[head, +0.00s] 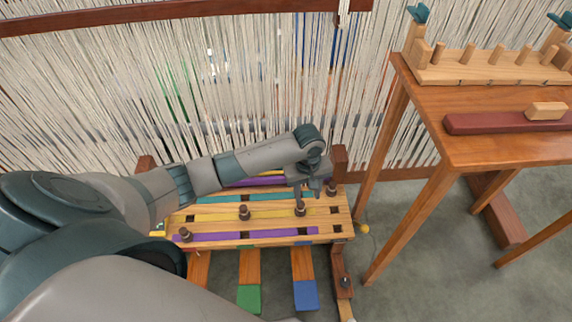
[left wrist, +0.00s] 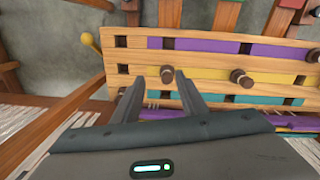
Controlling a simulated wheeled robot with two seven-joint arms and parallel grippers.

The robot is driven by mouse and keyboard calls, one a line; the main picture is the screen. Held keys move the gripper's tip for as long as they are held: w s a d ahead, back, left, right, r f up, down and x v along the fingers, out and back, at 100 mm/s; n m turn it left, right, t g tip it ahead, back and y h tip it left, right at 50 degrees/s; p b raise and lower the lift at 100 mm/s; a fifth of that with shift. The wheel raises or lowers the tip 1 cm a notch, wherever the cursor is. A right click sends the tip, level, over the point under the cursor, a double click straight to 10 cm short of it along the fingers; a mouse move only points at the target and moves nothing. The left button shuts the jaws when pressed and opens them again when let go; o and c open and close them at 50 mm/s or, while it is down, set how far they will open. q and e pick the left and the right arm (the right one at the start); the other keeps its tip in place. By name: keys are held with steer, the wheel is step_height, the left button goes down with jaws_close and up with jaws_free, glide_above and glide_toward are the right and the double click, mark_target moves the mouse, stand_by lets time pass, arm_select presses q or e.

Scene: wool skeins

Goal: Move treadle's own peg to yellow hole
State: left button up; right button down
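A wooden peg board (head: 342,228) with coloured strips lies below the loom. Its yellow strip (head: 272,212) has dark square holes, one near the right end (head: 336,211), and two brown pegs: a right one (head: 300,209) and a middle one (head: 244,212). Another peg (head: 185,234) stands on the front purple strip and one (head: 332,188) at the teal row. My left gripper (head: 309,191) is open above the board's right part. In the left wrist view its fingertips (left wrist: 160,77) lie either side of the right yellow-row peg (left wrist: 168,74); contact is not visible. My right gripper is out of view.
A green treadle (head: 249,298) and a blue treadle (head: 306,295) extend in front of the board. White warp threads (head: 90,80) hang behind it. A wooden table (head: 480,148) with a peg rack (head: 490,66) and a dark red bar (head: 490,122) stands at right.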

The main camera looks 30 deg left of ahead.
arm_select(q)
steer(key=s+d+f+m+t+h, duration=0.3)
steer(key=s+d+m, duration=0.4)
steer(key=s+d, duration=0.65)
steer(key=s+a+r+m+t, duration=0.1)
steer(key=s+a+r+m, duration=0.1)
steer(key=s, duration=0.4)
steer(key=s+a+r+m+t+y, duration=0.1)
steer(key=s+a+r+m, duration=0.1)
steer(key=s, duration=0.4)
steer(key=shift+s+a+m+t, duration=0.3)
steer(key=shift+s+a+m, duration=0.15)
steer(key=shift+a, duration=0.25)
